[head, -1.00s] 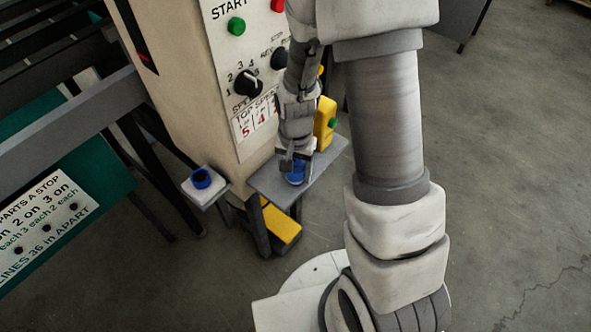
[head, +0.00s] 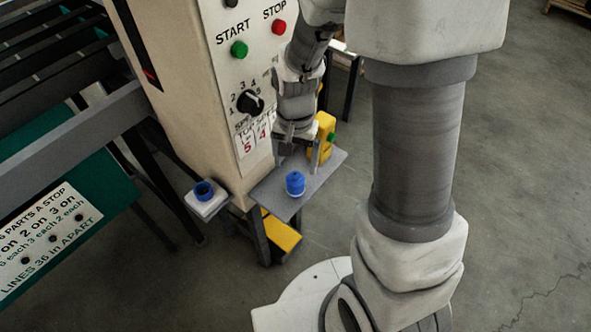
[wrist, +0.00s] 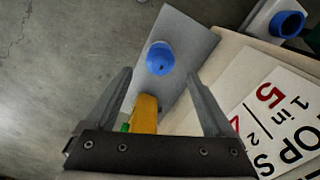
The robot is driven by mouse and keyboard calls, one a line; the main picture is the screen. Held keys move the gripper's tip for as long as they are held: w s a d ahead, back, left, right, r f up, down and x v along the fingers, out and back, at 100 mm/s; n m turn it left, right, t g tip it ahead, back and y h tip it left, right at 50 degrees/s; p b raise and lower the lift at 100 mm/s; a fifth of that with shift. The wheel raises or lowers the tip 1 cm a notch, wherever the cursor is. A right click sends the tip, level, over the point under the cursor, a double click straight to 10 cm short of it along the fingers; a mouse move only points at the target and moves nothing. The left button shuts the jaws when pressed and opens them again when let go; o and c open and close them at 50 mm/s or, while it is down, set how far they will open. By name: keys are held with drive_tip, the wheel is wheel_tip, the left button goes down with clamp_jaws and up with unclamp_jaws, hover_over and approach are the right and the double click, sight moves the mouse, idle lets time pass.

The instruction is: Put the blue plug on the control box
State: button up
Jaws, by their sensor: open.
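The blue plug (head: 295,184), with a pale base, stands upright on a grey shelf (head: 269,194) in front of the beige cabinet. It also shows in the wrist view (wrist: 160,59), just beyond my fingertips. My gripper (head: 299,157) is open and empty, above and behind the plug, apart from it. In the wrist view my gripper (wrist: 160,78) has its two fingers spread either side of the view to the plug. A yellow box with a green button (head: 321,138) stands at the shelf's back. I cannot tell whether it or the beige cabinet (head: 190,90) is the control box.
A white block with a hollow blue ring (head: 204,190) sits left of the shelf; it also shows in the wrist view (wrist: 287,23). A yellow object (head: 281,234) is below the shelf. The cabinet face has START and STOP buttons and a black knob (head: 250,103). Floor is open at right.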

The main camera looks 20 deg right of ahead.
wheel_tip(320, 180, up, 3)
drive_tip(key=s+d+r+n+t, duration=0.1)
drive_tip(key=s+r+n+t, duration=0.1)
drive_tip(key=s+r, duration=0.4)
drive_tip(key=s+d+r+n+t, duration=0.1)
drive_tip(key=s+r+n+t, duration=0.2)
drive_tip(key=r, duration=1)
drive_tip(key=s+n, duration=0.1)
drive_tip(key=s, duration=0.2)
drive_tip(key=shift+s+r+t, duration=0.15)
drive_tip(key=shift+r+t, duration=0.15)
drive_tip(key=shift+r, duration=0.05)
drive_tip(key=shift+d, duration=0.1)
wheel_tip(320, 180, up, 8)
drive_tip(key=p, duration=0.8)
drive_tip(key=shift+r+p, duration=0.15)
drive_tip(key=shift+p, duration=0.15)
